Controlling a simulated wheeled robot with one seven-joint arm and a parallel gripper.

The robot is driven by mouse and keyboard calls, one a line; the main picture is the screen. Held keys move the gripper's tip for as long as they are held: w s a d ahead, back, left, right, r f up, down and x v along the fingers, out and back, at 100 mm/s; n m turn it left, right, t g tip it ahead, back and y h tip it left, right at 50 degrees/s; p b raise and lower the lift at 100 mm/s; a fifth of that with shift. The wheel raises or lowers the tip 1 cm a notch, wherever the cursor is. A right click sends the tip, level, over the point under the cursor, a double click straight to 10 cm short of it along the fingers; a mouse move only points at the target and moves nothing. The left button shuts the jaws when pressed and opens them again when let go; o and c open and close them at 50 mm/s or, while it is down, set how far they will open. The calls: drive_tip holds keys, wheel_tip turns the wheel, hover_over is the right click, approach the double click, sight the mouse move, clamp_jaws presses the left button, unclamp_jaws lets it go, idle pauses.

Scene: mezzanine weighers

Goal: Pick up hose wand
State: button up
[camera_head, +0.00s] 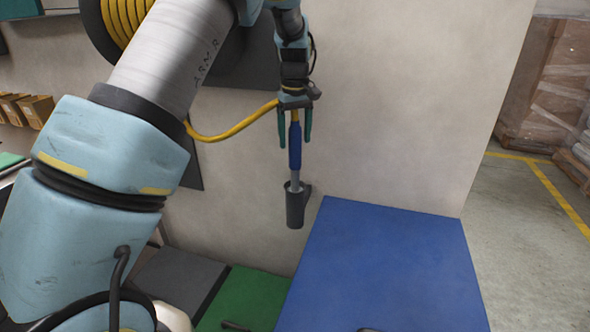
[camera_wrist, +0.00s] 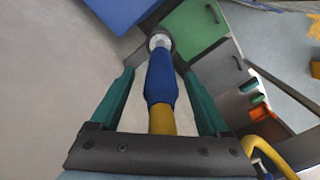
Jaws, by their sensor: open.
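The hose wand (camera_head: 295,146) has a blue grip, a yellow upper end and a light metal lower end. It stands upright with its lower end in a dark grey cup holder (camera_head: 296,208) on the wall. A yellow hose (camera_head: 232,134) runs from its top towards the reel. My gripper (camera_head: 294,138) is open, pointing down, with its green fingers on either side of the wand. In the wrist view, the wand's blue grip (camera_wrist: 161,80) lies between the two fingers (camera_wrist: 163,88), with gaps showing on both sides.
A hose reel (camera_head: 122,22) with coiled yellow hose is on the wall at upper left. A blue-topped surface (camera_head: 385,265) stands below right of the holder, with a green one (camera_head: 250,297) to its left. Open floor (camera_head: 535,240) and wrapped pallets (camera_head: 555,90) are at right.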

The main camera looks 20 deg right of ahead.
drive_tip(key=shift+f, duration=1.45)
drive_tip(key=shift+c, duration=0.3)
clamp_jaws()
